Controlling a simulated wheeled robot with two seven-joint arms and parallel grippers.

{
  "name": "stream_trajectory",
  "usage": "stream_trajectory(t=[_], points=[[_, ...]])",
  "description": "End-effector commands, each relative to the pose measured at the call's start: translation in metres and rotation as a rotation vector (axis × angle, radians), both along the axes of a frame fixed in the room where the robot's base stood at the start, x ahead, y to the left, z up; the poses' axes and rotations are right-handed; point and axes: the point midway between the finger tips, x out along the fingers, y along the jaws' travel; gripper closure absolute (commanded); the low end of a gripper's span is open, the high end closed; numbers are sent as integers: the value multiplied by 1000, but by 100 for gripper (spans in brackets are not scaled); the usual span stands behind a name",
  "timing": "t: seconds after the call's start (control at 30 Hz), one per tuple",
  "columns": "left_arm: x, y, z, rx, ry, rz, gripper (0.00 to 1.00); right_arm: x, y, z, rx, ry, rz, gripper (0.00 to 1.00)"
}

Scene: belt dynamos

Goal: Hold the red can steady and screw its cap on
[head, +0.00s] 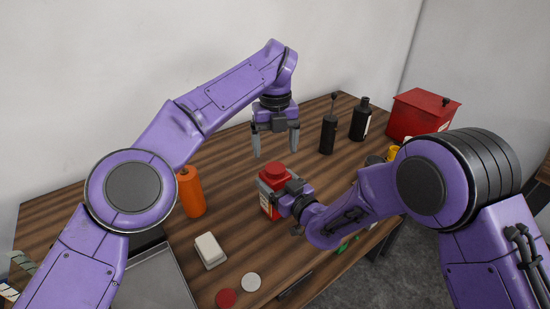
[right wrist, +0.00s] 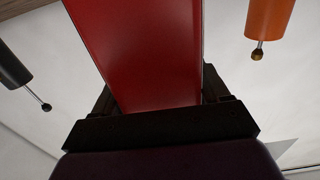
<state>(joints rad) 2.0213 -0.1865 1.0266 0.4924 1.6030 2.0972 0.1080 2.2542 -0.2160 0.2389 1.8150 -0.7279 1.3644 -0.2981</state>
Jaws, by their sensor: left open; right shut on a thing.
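The red can (head: 267,206) stands upright on the wooden table, with a pale label on its side. A red round cap (head: 275,170) sits on its top; I cannot tell how tightly it is seated. My right gripper (head: 284,187) is shut on the can from the right, and the can's red side (right wrist: 140,50) fills the space between its fingers in the right wrist view. My left gripper (head: 275,149) is open and empty, pointing down above the cap, clear of it.
An orange bottle (head: 190,193) stands left of the can. Black bottles (head: 328,134) (head: 361,120) and a red box (head: 421,115) are at the back right. A white block (head: 209,249), a red disc (head: 226,298) and a white disc (head: 251,282) lie in front.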

Motion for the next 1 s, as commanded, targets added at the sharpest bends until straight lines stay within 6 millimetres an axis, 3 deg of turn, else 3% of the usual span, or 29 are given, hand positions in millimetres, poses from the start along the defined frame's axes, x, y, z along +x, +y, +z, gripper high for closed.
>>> stream_trajectory(t=[0.2, 0.43, 0.47, 0.53, 0.83, 1.0], points=[[-1, -1, 16, -1, 1, 0, 16, 1, 0, 1, 2, -2, -1, 100], [0, 0, 16, -1, 1, -1, 16, 1, 0, 1, 2, -2, -1, 100], [0, 0, 16, -1, 1, -1, 16, 1, 0, 1, 2, -2, 0, 22], [0, 0, 16, -1, 2, -1, 16, 0, 0, 1, 2, -2, 0, 0], [0, 0, 13, -1, 2, -1, 16, -3, -3, 0, 0, -1, -1, 0], [0, 0, 0, -1, 2, -1, 16, -28, -21, -3, -2, -1, -2, 0]])
